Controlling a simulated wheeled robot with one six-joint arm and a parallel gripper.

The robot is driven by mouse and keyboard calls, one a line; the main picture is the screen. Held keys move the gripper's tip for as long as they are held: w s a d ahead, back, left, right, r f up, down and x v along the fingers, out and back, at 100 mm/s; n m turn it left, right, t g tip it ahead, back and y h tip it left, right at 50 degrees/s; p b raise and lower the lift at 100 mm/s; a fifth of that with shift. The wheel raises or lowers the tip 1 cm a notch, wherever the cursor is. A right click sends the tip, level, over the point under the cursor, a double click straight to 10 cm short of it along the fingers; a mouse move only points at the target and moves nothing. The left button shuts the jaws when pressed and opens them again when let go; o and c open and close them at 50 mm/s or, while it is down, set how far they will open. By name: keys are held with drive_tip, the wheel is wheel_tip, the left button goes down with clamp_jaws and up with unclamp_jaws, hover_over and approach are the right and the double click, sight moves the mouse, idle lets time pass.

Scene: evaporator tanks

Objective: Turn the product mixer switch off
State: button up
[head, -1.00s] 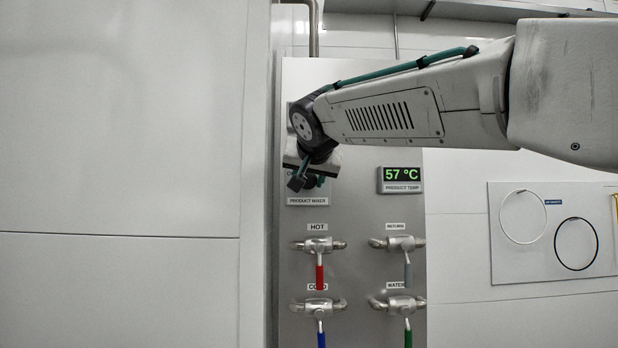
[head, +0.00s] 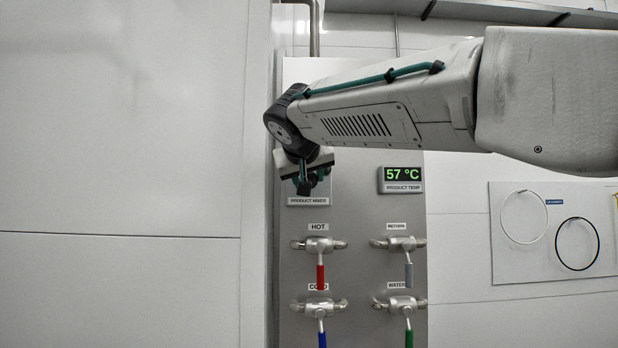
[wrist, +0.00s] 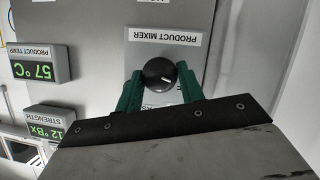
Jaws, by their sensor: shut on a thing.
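The product mixer switch is a round black knob (wrist: 159,74) with a white mark, on a grey plate (wrist: 137,50) labelled PRODUCT MIXER (wrist: 165,36) in the wrist view, which shows the panel upside down. My gripper (wrist: 159,80) has its two green fingers shut on the sides of the knob. In the head view my gripper (head: 305,183) is at the panel, and my wrist hides the knob. The PRODUCT MIXER label (head: 307,201) shows just below it. The lower part of the plate in the wrist view is hidden by my gripper.
A 57 °C display (head: 402,174) is right of the switch. Valves with red (head: 320,276), grey (head: 408,274), blue (head: 321,338) and green (head: 408,338) handles sit below. A strength display (wrist: 50,123) shows in the wrist view. A white wall (head: 120,130) stands close on the left.

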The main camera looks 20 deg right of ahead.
drive_tip(key=shift+a+n+h, duration=0.1)
drive_tip(key=shift+n+h, duration=0.7)
drive_tip(key=shift+n, duration=0.3)
drive_tip(key=o, duration=1)
drive_tip(key=v, duration=0.7)
drive_tip(key=shift+s+a+r, duration=0.2)
drive_tip(key=shift+s+a, duration=0.05)
